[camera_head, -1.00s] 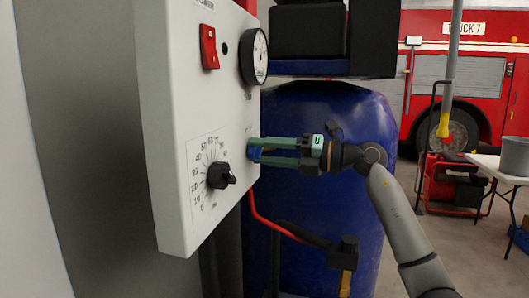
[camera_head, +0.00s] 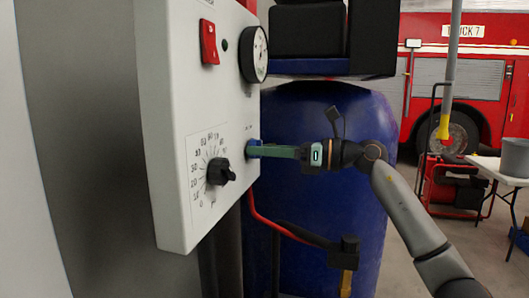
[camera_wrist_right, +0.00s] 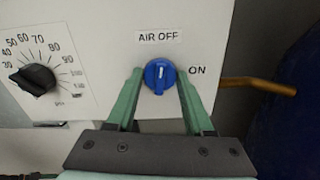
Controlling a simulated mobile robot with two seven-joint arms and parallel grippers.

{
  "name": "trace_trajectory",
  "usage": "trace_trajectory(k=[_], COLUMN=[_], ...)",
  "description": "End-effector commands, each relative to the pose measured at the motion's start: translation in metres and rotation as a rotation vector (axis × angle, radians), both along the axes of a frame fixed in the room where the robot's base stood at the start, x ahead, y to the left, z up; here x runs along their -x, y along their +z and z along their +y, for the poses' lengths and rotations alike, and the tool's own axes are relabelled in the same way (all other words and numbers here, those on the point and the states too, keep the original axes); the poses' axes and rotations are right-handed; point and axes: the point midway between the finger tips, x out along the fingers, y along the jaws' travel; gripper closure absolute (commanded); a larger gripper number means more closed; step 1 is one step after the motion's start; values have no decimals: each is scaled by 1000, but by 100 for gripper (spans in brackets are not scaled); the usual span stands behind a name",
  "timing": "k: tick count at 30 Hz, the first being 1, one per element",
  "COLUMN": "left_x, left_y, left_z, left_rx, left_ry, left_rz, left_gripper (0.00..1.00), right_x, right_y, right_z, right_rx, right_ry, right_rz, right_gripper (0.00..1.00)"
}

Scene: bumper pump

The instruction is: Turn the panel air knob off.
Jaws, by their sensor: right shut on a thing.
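In the head view the right gripper (camera_head: 254,150) reaches the panel from the right and hides most of the knob. My left gripper is not in view.
The panel front carries a black dial knob (camera_head: 218,172), a red switch (camera_head: 208,42) and a gauge (camera_head: 254,54). A brass pipe (camera_wrist_right: 258,84) sticks out right of the air knob. A blue tank (camera_head: 325,190) stands behind my right arm.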

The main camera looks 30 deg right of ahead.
Motion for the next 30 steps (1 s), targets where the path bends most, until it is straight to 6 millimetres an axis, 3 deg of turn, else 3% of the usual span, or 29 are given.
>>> trace_trajectory(k=[9, 26, 27, 30], left_x=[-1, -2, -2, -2], left_y=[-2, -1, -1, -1], left_z=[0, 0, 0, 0], left_rx=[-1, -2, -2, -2], left_ry=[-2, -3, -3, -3], left_rz=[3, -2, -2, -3], left_gripper=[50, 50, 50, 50], right_x=[0, 0, 0, 0], right_y=[-1, -1, -1, 0], right_z=[0, 0, 0, 0], right_rx=[101, 124, 123, 122], right_ry=[0, 0, 0, 0], right_rz=[-82, -102, -102, -102], right_gripper=[100, 100, 46, 34])
